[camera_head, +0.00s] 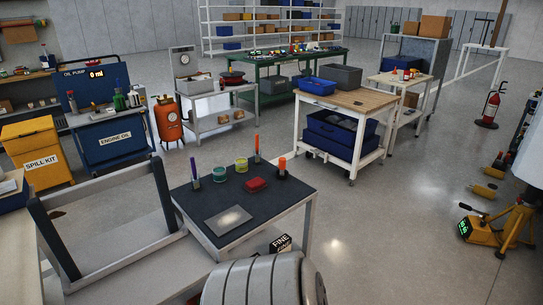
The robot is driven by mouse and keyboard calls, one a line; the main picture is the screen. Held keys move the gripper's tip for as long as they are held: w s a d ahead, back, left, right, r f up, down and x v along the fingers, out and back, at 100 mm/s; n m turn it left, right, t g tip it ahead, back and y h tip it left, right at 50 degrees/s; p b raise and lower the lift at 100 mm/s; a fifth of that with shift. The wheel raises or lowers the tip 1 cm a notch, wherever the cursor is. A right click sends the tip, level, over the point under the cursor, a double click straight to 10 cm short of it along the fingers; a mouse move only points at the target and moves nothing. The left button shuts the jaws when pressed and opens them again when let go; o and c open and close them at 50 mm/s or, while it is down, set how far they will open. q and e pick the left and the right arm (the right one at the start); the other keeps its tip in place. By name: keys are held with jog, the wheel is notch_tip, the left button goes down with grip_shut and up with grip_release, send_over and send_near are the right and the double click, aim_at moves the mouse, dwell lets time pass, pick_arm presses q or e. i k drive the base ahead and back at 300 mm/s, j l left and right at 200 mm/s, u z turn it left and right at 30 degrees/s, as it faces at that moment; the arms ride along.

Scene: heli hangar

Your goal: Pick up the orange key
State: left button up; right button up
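On the dark-topped small table (212,192) in front of me, an orange upright piece (282,163) stands in a dark base near the back right corner. A taller orange-red upright piece (257,146) stands a little to its left and farther back. Both are small, and I cannot tell which one, if either, is the orange key. Neither of my grippers shows in this view. A grey rounded body at the bottom centre hides part of the floor and the area in front of the table.
The floor at right is open before a yellow jack (484,232).

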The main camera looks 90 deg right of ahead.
aim_at(283, 161)
jog(key=z, duration=2.85)
jog(key=i+l+z, duration=0.15)
jog(key=i, duration=0.45)
jog(key=i+l+z, duration=0.15)
jog(key=i, duration=0.45)
